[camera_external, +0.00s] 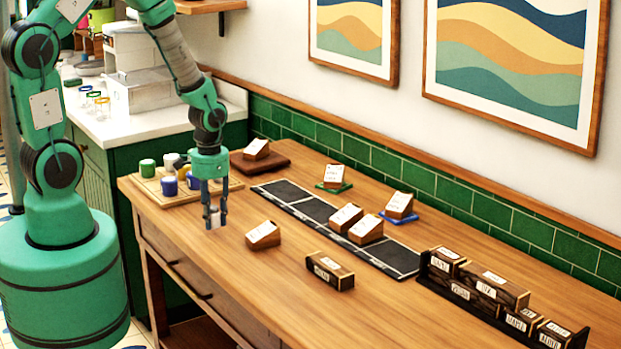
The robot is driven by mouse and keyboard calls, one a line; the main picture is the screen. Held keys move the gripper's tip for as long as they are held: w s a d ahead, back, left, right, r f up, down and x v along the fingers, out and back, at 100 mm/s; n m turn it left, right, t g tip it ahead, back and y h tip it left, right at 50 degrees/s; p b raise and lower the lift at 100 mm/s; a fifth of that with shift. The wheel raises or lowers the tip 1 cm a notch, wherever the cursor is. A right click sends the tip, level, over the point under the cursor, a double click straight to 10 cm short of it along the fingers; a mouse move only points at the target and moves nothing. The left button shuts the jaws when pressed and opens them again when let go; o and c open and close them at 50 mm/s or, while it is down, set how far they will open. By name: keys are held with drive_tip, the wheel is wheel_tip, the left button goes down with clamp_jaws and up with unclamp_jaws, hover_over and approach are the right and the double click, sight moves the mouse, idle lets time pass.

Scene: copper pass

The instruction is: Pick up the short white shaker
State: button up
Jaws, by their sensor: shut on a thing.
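The short white shaker (214,217) is small and pale, with much of it hidden by the fingers. My gripper (215,216) points down in the external view, near the left part of the wooden table (290,304), with its two fingers shut on the shaker. The shaker looks upright. Whether its base touches the tabletop I cannot tell.
A wooden tray (150,191) with green, blue and yellow-topped jars stands just behind and left of my gripper. A wooden block with a white label (263,235) lies to the right. A dark runner (312,208), more blocks and a dark rack (460,291) lie farther right. The front left tabletop is clear.

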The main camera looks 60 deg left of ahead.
drive_tip(key=s+d+r+p, duration=0.1)
drive_tip(key=s+r, duration=0.1)
drive_tip(key=s, duration=1.4)
drive_tip(key=shift+d+r, duration=0.2)
drive_tip(key=shift+r, duration=0.1)
